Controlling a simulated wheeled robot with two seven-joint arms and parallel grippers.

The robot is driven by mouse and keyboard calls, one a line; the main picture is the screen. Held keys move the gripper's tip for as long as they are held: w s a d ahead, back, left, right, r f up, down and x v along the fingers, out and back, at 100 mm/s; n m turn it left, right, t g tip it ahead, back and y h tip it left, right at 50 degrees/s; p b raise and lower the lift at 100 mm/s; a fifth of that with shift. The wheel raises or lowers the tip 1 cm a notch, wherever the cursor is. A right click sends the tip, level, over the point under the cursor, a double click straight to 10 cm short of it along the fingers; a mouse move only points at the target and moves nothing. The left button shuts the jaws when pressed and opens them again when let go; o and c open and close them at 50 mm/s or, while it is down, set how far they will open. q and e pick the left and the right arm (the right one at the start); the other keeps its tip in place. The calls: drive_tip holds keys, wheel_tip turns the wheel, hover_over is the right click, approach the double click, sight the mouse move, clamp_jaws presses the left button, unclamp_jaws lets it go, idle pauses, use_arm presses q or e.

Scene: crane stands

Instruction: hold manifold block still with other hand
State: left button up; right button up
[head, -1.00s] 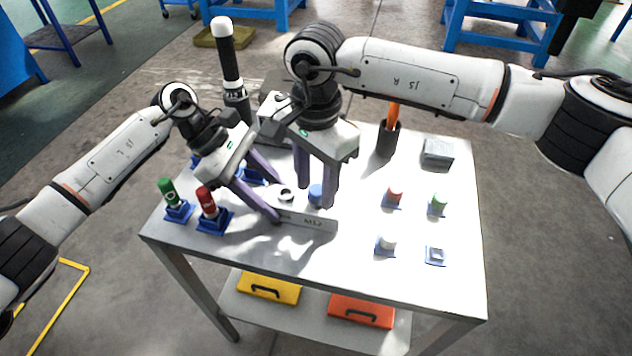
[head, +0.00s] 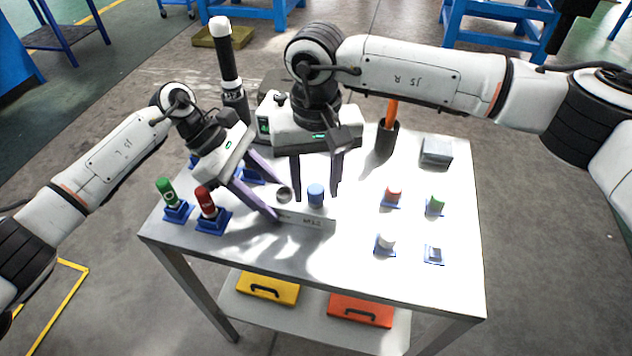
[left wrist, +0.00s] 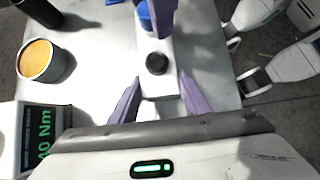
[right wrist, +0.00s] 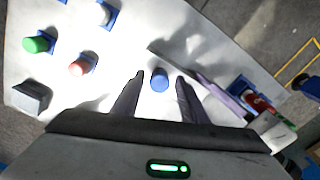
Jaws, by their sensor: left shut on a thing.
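The manifold block (head: 306,219) is a pale bar lying near the front left of the table. It has a dark round port (head: 284,193) on top and a blue cap (head: 316,195) standing at its right part. My left gripper (head: 278,200) is shut on the block, with one purple finger on each long side; the block and port show between its fingers in the left wrist view (left wrist: 157,64). My right gripper (head: 316,198) points down over the block, open, with its fingers either side of the blue cap. The right wrist view shows gaps between the cap (right wrist: 159,79) and both fingers.
Green (head: 168,193) and red (head: 206,203) cylinders stand in blue holders at left. Several small capped parts on blue pads, including a red one (head: 393,194), sit at right. A dark cup (head: 387,139) with an orange handle and a grey box (head: 436,151) are behind. The front middle is clear.

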drive_tip(key=shift+n, duration=0.6)
drive_tip(key=shift+w, duration=0.15)
clamp_jaws()
drive_tip(key=m, duration=0.5)
drive_tip(key=shift+m, duration=1.1)
drive_tip(key=m, duration=0.3)
